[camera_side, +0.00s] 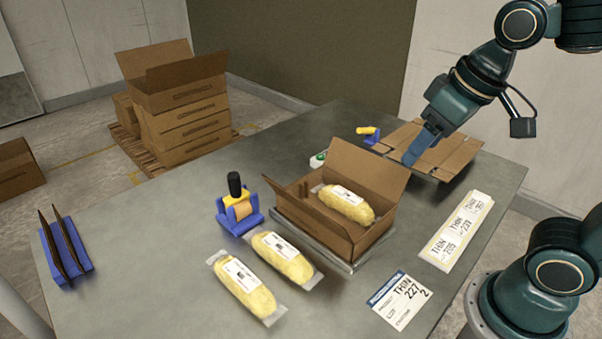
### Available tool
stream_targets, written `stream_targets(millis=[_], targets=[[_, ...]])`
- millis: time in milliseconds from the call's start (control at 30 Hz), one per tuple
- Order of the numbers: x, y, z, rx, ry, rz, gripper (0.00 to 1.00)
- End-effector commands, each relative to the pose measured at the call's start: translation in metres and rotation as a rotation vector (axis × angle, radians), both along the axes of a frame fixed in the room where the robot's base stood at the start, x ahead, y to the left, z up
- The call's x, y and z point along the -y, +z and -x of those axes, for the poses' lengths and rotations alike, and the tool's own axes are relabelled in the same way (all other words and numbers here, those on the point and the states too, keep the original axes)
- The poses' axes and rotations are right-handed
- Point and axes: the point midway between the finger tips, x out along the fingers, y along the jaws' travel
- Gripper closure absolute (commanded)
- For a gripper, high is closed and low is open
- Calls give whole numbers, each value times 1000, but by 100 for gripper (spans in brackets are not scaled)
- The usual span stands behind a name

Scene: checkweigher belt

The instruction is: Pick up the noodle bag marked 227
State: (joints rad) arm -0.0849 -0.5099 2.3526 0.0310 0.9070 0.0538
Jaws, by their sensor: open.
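Three clear bags of yellow noodles with white labels show, their label numbers too small to read. One noodle bag (346,205) lies inside an open cardboard box (372,240). A second noodle bag (284,258) lies on the table in front of the box. A third noodle bag (245,287) lies to its left, nearer the camera. A printed card (400,300) reading "THIN 227 2" lies flat at the front right. My gripper (412,158) is open, over the flattened cardboard behind the box and away from all three bags.
The box stands on a metal plate (345,267). Flattened cardboard (452,155) lies at the back right. A label strip (458,232) lies at the right. The table's left middle is clear.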

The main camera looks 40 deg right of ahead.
Motion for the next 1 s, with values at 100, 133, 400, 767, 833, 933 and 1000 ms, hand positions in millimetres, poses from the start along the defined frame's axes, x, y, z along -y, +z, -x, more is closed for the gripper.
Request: stream_targets(millis=[100, 133, 400, 767, 833, 933, 1000], targets=[[-8, -2, -22, -42, 3, 0, 39], [-10, -3, -27, -51, 3, 0, 39], [-34, -15, -74, -132, 6, 9, 39], [-74, -52, -132, -236, 7, 38, 39], [-84, -61, -141, -255, 7, 45, 39], [-97, -77, -155, -283, 8, 58, 39], [-107, -88, -163, -301, 7, 66, 39]])
